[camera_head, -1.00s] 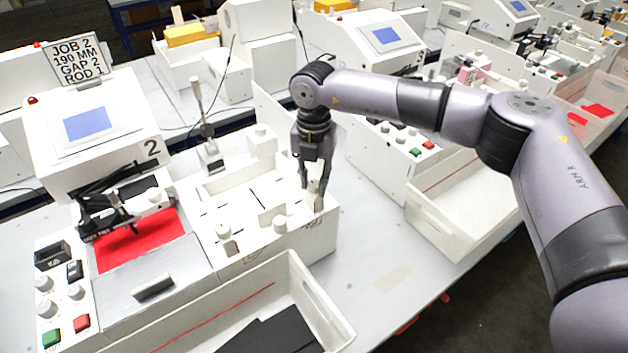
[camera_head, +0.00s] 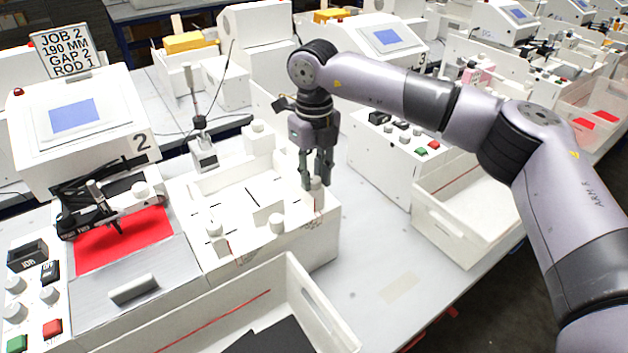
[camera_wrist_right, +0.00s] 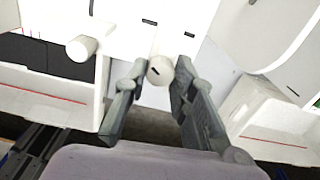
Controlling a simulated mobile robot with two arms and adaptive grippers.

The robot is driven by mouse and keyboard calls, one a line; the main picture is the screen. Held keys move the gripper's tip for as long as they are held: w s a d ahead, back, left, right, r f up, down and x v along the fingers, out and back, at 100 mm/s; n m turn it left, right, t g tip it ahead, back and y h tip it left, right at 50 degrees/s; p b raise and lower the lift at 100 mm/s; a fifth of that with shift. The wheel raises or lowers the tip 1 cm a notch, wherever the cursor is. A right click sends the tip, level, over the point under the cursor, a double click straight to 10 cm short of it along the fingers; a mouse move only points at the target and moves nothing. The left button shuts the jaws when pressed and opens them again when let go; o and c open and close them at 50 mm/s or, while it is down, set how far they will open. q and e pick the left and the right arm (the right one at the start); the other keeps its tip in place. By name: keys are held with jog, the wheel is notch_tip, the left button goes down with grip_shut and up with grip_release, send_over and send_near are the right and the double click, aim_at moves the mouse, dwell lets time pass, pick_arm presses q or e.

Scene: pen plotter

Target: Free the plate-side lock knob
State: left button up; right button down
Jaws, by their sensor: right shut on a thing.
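My right gripper (camera_head: 317,180) points down at the right front corner of the white bed unit (camera_head: 290,250). Its fingers are shut on a small white knob (camera_head: 316,184) that stands there. The wrist view shows the knob's round top (camera_wrist_right: 159,70) with a short dark mark, between the two fingers. Two other white knobs, a middle one (camera_head: 277,223) and a left one (camera_head: 214,230), stand along the front edge of the unit. The label by the held knob is too small to read. My left gripper is not in view.
A white open bin (camera_head: 300,300) with dark sheets stands in front of the unit. Another bin (camera_head: 450,215) lies to the right. The plotter console (camera_head: 75,120), a red plate (camera_head: 125,240) and a thin upright stand (camera_head: 203,150) are to the left. Bare table (camera_head: 370,260) lies right of the unit.

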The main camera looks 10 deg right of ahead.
aim_at(314, 179)
jog(key=n+b, duration=0.1)
jog(key=n, duration=0.2)
jog(key=shift+n, duration=0.3)
jog(key=shift+n+b, duration=0.4)
jog(key=shift+n, duration=1.3)
jog(key=c, duration=1.3)
grip_release()
jog(key=shift+c, duration=0.2)
jog(key=shift+r, duration=0.15)
notch_tip(314, 179, up, 12)
